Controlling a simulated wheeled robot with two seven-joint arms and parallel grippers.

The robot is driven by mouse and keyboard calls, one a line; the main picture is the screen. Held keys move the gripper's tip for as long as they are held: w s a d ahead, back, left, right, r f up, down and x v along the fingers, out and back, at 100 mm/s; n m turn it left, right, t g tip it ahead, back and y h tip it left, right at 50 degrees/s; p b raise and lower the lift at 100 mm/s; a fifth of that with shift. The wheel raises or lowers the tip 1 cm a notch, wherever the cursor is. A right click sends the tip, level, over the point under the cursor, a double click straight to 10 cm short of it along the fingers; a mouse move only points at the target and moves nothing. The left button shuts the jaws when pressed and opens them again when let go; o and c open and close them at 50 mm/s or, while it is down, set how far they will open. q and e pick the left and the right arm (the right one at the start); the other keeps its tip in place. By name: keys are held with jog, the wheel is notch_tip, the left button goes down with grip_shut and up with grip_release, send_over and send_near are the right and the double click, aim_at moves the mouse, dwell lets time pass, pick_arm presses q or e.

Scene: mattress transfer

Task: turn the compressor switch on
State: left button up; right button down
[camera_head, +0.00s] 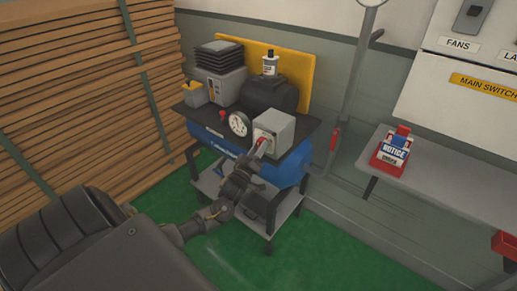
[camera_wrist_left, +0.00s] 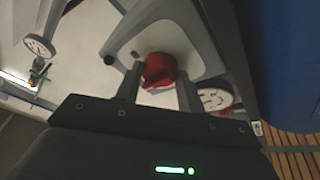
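The compressor (camera_head: 228,139) has a blue tank under a dark top plate and stands on a grey stand. A light grey switch box (camera_head: 280,127) sits at its front right. Its red switch (camera_head: 264,146) is mostly hidden by my gripper in the head view. In the left wrist view the red switch (camera_wrist_left: 160,70) shows against a pale face. My left gripper (camera_head: 257,156) is right at the box's front. Its fingers (camera_wrist_left: 159,90) are apart, with the red switch ahead of and between their tips; I cannot tell whether they touch it. My right gripper is in neither view.
A round gauge (camera_head: 238,124) is left of the switch box. Stacked planks (camera_head: 90,100) stand at the left. A grey bench (camera_head: 450,185) with a red notice holder (camera_head: 392,150) and a wall panel (camera_head: 470,60) are at the right. Green floor (camera_head: 330,250) lies in front.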

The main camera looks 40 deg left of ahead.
pick_arm(q)
jog(key=c, duration=0.4)
jog(key=shift+a+m+h+b, duration=0.15)
jog(key=shift+m+h+b, duration=0.25)
jog(key=shift+m+h, duration=1.6)
jog(key=shift+a+m+h+b, duration=0.1)
jog(key=shift+m+h+b, duration=0.35)
jog(key=shift+m, duration=3)
jog(key=shift+a+m+h+b, duration=0.15)
jog(key=shift+m+h+b, duration=0.25)
jog(key=shift+m+h, duration=1.6)
jog(key=shift+r+m+y, duration=0.1)
jog(key=shift+m+y, duration=0.65)
jog(key=shift+m, duration=0.3)
jog(key=o, duration=1)
jog(key=shift+c, duration=0.2)
